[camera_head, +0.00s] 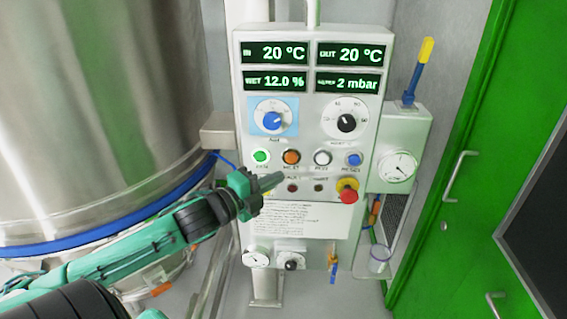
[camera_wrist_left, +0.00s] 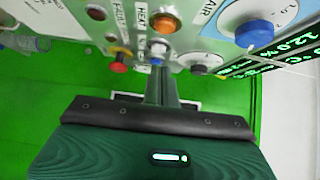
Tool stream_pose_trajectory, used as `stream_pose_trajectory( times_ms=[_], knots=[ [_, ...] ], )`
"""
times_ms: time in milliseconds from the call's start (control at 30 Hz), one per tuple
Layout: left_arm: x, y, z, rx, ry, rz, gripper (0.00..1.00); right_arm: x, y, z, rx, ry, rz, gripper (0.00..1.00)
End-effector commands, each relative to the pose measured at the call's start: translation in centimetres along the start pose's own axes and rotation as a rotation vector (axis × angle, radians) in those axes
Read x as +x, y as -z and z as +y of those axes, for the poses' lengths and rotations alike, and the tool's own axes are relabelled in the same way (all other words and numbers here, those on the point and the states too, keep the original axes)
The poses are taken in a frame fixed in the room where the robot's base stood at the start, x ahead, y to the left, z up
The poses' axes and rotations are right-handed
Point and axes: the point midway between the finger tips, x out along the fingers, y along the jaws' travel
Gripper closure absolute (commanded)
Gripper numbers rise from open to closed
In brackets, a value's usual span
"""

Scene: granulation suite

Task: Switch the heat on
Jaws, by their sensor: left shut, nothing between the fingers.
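The control panel (camera_head: 300,130) carries a row of round buttons. The orange HEAT button (camera_head: 291,157) sits between the green button (camera_head: 260,156) and the white button (camera_head: 322,158). My left gripper (camera_head: 280,178) is shut and empty, its fingertips in front of the panel just below the HEAT button. In the left wrist view the orange button (camera_wrist_left: 167,22) is above the closed fingers (camera_wrist_left: 161,88), beside the HEAT label. I see no clear contact between them. Whether the orange button is lit I cannot tell. My right gripper is not in view.
A blue button (camera_head: 354,159) and a red emergency stop (camera_head: 347,195) lie right of my left gripper. Two small lamps (camera_head: 292,188) sit close to it. Dials (camera_head: 272,120) are above. A large steel vessel (camera_head: 100,110) fills the left; a green door (camera_head: 470,150) stands right.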

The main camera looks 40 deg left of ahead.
Motion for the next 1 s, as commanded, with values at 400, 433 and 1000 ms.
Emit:
stream_pose_trajectory(
  times_ms=[400,433,1000],
  knots=[
    [4.2,-1.2,-0.4,0.001,-0.001,-0.003,1.00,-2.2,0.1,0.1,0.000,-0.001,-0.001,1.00],
    [4.5,-1.5,-0.4,0.002,0.000,-0.002,1.00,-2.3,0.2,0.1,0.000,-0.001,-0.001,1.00],
    [5.8,-2.8,0.0,0.001,-0.001,0.000,1.00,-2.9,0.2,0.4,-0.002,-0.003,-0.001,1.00]
  ],
)
